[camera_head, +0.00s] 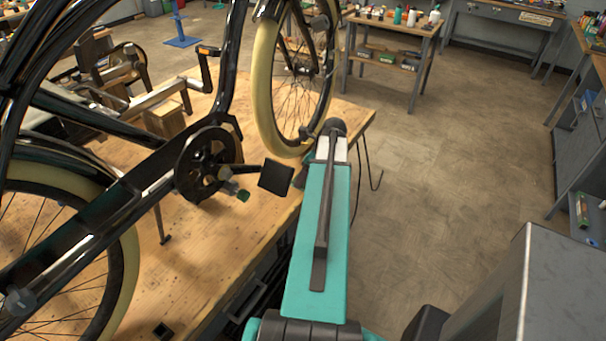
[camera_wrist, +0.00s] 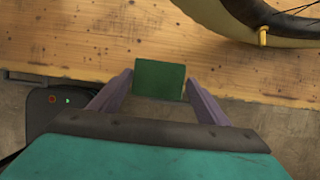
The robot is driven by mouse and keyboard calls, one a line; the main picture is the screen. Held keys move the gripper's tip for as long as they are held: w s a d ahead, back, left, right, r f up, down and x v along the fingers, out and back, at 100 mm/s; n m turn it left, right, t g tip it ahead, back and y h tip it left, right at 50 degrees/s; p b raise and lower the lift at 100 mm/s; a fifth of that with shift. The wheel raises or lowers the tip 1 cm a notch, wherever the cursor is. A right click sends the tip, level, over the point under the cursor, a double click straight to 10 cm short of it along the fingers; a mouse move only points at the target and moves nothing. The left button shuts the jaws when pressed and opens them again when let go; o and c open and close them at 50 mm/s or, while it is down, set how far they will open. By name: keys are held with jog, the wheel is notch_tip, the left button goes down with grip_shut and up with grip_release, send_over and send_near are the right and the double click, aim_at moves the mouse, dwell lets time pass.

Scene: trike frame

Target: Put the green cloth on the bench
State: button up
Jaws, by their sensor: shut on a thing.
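The green cloth (camera_wrist: 160,79) shows in the wrist view as a small dark green rectangle between the fingertips. My gripper (camera_wrist: 159,86) is shut on it. In the wrist view the cloth lies over the bench's near edge, with wood around its top and sides. I cannot tell how high it is above the wood. The bench (camera_head: 205,245) has a light wooden top, also in the wrist view (camera_wrist: 90,40). In the head view my teal arm reaches along the bench's right edge, and I cannot make out the gripper or cloth there.
A black bicycle with cream tyres stands over the bench; its front wheel (camera_head: 290,85) is near the bench's far right corner. A tyre (camera_wrist: 265,25) is at the wrist view's upper right. A black pedal (camera_head: 275,177) juts out near the edge. Floor (camera_head: 440,190) is open at right.

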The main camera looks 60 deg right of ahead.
jog(key=shift+w+d+f, duration=0.1)
jog(key=shift+w+d, duration=0.65)
jog(key=shift+w, duration=0.25)
jog(key=shift+w+d+p, duration=0.3)
jog(key=shift+p, duration=0.1)
jog(key=shift+f+p, duration=0.8)
jog(key=shift+f, duration=1)
jog(key=o, duration=0.9)
jog(key=shift+r, duration=0.15)
jog(key=shift+b+v, duration=1.4)
jog(key=shift+v, duration=4.45)
